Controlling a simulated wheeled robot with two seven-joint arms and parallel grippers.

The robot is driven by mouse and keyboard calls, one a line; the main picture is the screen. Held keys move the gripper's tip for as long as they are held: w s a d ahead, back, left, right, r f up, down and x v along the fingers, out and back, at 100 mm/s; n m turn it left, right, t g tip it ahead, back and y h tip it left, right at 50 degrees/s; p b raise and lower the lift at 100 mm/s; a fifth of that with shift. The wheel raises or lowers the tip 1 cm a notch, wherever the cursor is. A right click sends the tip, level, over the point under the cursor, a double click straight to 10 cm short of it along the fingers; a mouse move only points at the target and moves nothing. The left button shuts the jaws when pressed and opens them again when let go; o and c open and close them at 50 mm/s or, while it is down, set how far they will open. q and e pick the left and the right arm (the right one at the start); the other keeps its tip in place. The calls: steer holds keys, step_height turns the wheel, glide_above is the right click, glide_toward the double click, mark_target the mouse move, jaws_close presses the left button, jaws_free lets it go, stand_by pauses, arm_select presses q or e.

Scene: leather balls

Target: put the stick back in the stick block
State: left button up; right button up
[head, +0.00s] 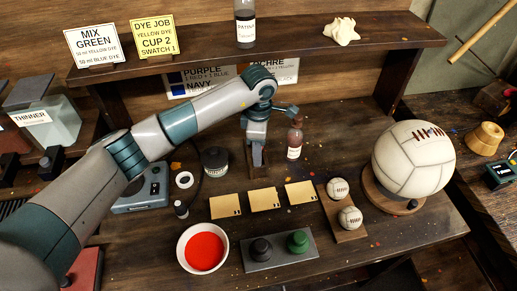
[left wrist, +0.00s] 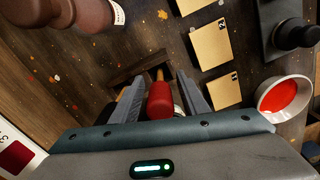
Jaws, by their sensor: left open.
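A stick with a red end (left wrist: 160,100) and a pale wooden shaft shows in the left wrist view. It lies between the two fingers of my left gripper (left wrist: 162,84), which are open with a finger on each side. The shaft runs toward a dark wooden block (left wrist: 122,76) on the bench. I cannot tell how deep the shaft sits in it. In the head view my left gripper (head: 256,158) points down at the middle of the bench and hides the stick. My right gripper is not in view.
A brown bottle (head: 294,138) stands close right of my gripper, and a dark jar (head: 215,160) stands left. Several tan cards (head: 265,199), a bowl of red dye (head: 204,248) and a grey tray (head: 250,258) lie in front. A shelf (head: 300,42) runs behind.

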arm_select(q)
step_height(320, 180, up, 11)
steer(key=b, duration=0.5)
steer(key=shift+b, duration=0.3)
steer(key=shift+r, duration=0.55)
steer(key=shift+r, duration=0.1)
